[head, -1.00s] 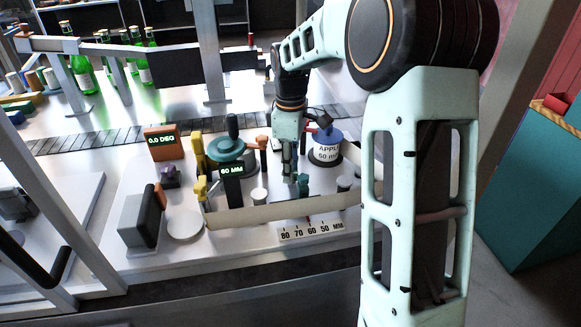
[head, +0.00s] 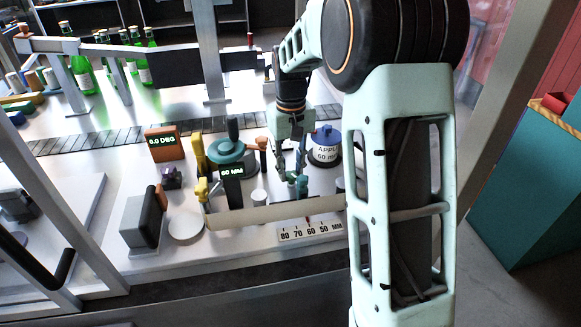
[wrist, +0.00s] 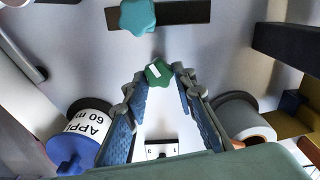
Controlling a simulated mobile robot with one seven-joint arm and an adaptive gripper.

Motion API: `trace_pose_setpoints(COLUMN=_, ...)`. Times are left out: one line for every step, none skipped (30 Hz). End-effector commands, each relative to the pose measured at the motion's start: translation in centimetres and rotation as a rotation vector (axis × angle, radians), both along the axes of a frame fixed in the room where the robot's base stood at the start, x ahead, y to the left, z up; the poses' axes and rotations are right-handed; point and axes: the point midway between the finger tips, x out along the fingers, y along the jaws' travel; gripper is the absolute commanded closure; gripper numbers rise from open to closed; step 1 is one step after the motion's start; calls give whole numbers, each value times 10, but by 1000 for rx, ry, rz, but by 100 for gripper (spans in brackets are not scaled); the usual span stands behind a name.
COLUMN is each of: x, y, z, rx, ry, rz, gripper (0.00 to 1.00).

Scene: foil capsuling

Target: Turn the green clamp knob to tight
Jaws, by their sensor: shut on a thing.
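The green clamp knob (wrist: 158,72) is a small lobed knob with a white mark on top. In the wrist view it sits between the fingertips of my gripper (wrist: 163,72), which is shut on it. A teal star-shaped knob (wrist: 138,16) lies beyond it on a dark bar. In the head view my gripper (head: 288,174) points down at the fixture, close to the teal knob (head: 300,183); the green knob is hard to make out there. A small white card (wrist: 162,149) with a 1 and a 3 shows between the fingers.
A blue-topped pot (head: 326,147) stands right of my gripper. A long pale strip (head: 260,214) and a millimetre scale (head: 310,230) lie in front.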

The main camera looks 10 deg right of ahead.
Motion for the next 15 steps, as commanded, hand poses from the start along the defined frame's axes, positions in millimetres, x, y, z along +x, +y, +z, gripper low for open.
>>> trace_pose_setpoints(x=1, y=0, z=1, rx=-1, ry=-2, rz=-41, gripper=100)
trace_pose_setpoints(x=1, y=0, z=1, rx=-1, ry=-2, rz=-70, gripper=100)
trace_pose_setpoints(x=1, y=0, z=1, rx=-1, ry=-2, rz=-107, gripper=100)
trace_pose_setpoints(x=1, y=0, z=1, rx=0, ry=-2, rz=-134, gripper=100)
trace_pose_setpoints(x=1, y=0, z=1, rx=0, ry=-2, rz=-160, gripper=100)
trace_pose_setpoints(x=1, y=0, z=1, rx=0, ry=-2, rz=-194, gripper=100)
trace_pose_setpoints(x=1, y=0, z=1, rx=0, ry=-2, rz=-218, gripper=100)
trace_pose_setpoints(x=1, y=-1, z=1, rx=0, ry=-2, rz=-243, gripper=100)
trace_pose_setpoints(x=1, y=-1, z=1, rx=-1, ry=-2, rz=-275, gripper=100)
trace_pose_setpoints(x=1, y=-1, z=1, rx=-1, ry=-2, rz=-296, gripper=100)
trace_pose_setpoints(x=1, y=-1, z=1, rx=-1, ry=-2, rz=-316, gripper=100)
trace_pose_setpoints(x=1, y=-1, z=1, rx=0, ry=-2, rz=-343, gripper=100)
trace_pose_setpoints(x=1, y=-1, z=1, rx=0, ry=-2, rz=-362, gripper=100)
trace_pose_setpoints(x=0, y=-1, z=1, rx=0, ry=-2, rz=-380, gripper=100)
trace_pose_setpoints(x=0, y=-1, z=1, rx=0, ry=-2, rz=-402, gripper=100)
